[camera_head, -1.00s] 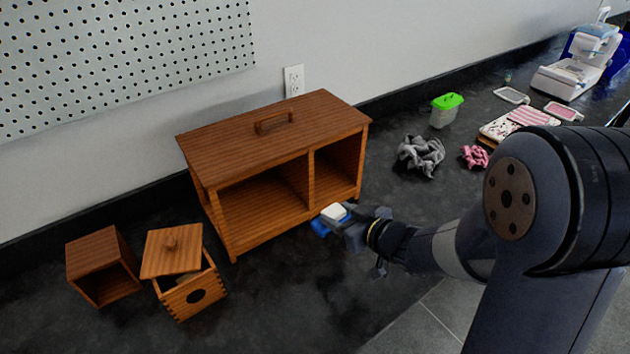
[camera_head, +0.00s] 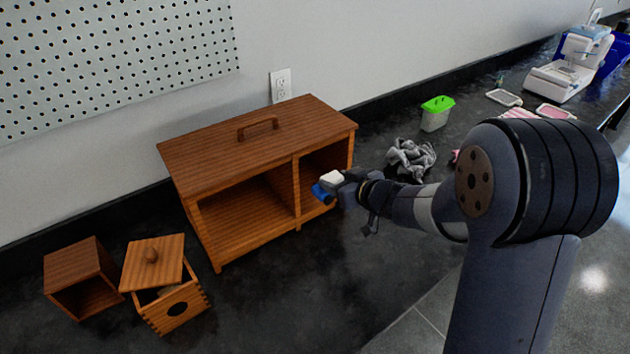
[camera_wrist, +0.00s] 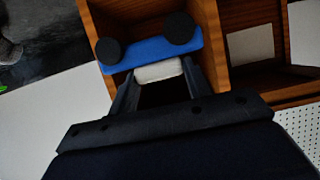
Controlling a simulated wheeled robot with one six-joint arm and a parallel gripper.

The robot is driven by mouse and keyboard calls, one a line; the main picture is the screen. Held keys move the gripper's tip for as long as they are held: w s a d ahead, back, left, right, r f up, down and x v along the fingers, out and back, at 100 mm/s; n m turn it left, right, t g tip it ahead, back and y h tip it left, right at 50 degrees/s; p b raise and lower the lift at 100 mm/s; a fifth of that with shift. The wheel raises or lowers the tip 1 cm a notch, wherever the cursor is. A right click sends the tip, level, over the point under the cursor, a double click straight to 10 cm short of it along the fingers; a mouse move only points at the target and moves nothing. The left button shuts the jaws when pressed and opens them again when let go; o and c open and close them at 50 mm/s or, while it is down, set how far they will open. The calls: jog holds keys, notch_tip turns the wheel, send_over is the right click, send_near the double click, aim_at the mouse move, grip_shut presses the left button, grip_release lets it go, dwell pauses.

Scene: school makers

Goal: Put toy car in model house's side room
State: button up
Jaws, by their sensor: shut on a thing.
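The toy car, blue with a white top and dark wheels, shows in the head view (camera_head: 322,192) and in the wrist view (camera_wrist: 150,54). My gripper (camera_head: 337,184) is shut on the car's white part, seen between the fingers in the wrist view (camera_wrist: 158,72). The wooden model house (camera_head: 250,144) has a large open room on the left and a narrower side room (camera_head: 325,165) on the right, split by an upright wall. The car is at the front of the side room's opening.
A small open wooden box (camera_head: 72,265) and a lidded wooden box (camera_head: 154,262) stand left of the house. A grey crumpled cloth (camera_head: 410,157) and a green-lidded container (camera_head: 436,113) lie to the right. The dark counter in front of the house is clear.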

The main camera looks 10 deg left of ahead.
jog(key=w+a+p, duration=0.1)
jog(key=w+a, duration=0.5)
jog(key=f, duration=0.3)
jog(key=f+b, duration=0.1)
jog(key=f, duration=0.2)
jog(key=shift+s+a+f, duration=0.1)
jog(key=shift+a, duration=0.1)
jog(key=shift+a+f, duration=0.15)
jog(key=shift+f, duration=0.25)
jog(key=shift+f, duration=0.15)
jog(key=o, duration=1)
